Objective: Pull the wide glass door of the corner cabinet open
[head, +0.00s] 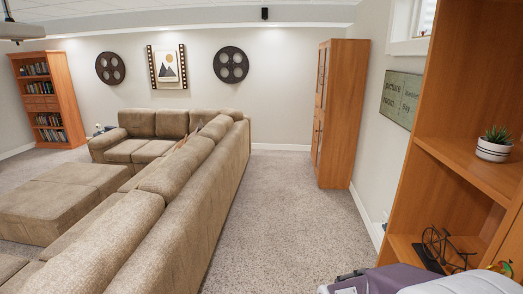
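The likely corner cabinet (341,115) is a tall orange-brown wooden cabinet against the right wall, near the far corner. I see its broad plain side and, at a steep angle, its narrow-looking front facing left. The front has a paned upper door (321,78) and a lower door (317,138). Both look shut, though the angle hides much of them and I cannot make out handles clearly. Neither of my grippers can be made out in the head view. The cabinet stands well ahead of me, across the carpet.
Clear carpet (275,205) runs between the long beige sofa (190,185) on the left and the right wall. An open wooden shelf (468,160) stands close on the right, holding a potted plant (494,147) and a bicycle ornament (446,250). A bookcase (50,98) stands far left.

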